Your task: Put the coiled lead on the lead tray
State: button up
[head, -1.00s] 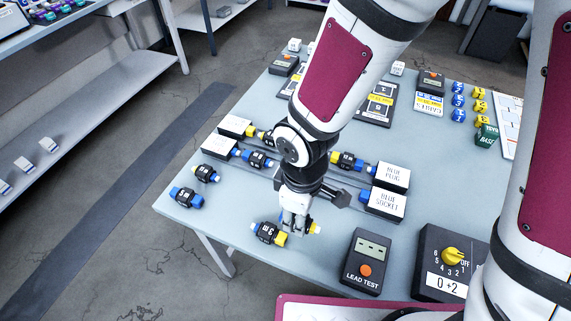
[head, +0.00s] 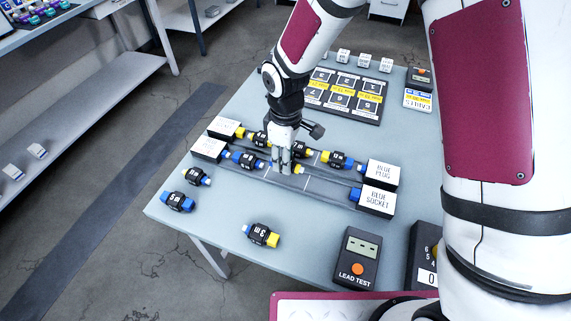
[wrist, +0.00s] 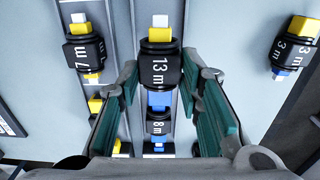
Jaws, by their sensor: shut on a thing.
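My gripper (head: 285,168) is at the far ends of its green-padded fingers around a black coiled lead marked 13 m (wrist: 160,68). In the head view the fingers hide most of it; a yellow end (head: 298,169) shows beside them. It is over the nearer of two grey lanes (head: 325,187) between white boxes. In the wrist view its blue end points toward a lead marked 8 m (wrist: 158,126) in the same lane; I cannot tell whether they touch. A lead marked 7 m (wrist: 83,50) lies in the other lane. No label in view reads lead tray.
A 3 m lead (head: 262,236) lies on the open table, with two more leads (head: 178,201) to its left. The BLUE SOCKET box (head: 377,200) and BLUE PLUG box (head: 381,174) stand at the right lane ends. The LEAD TEST box (head: 358,258) stands nearer.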

jog(key=shift+f, duration=1.75)
jog(key=shift+f, duration=0.1)
jog(key=o, duration=1.2)
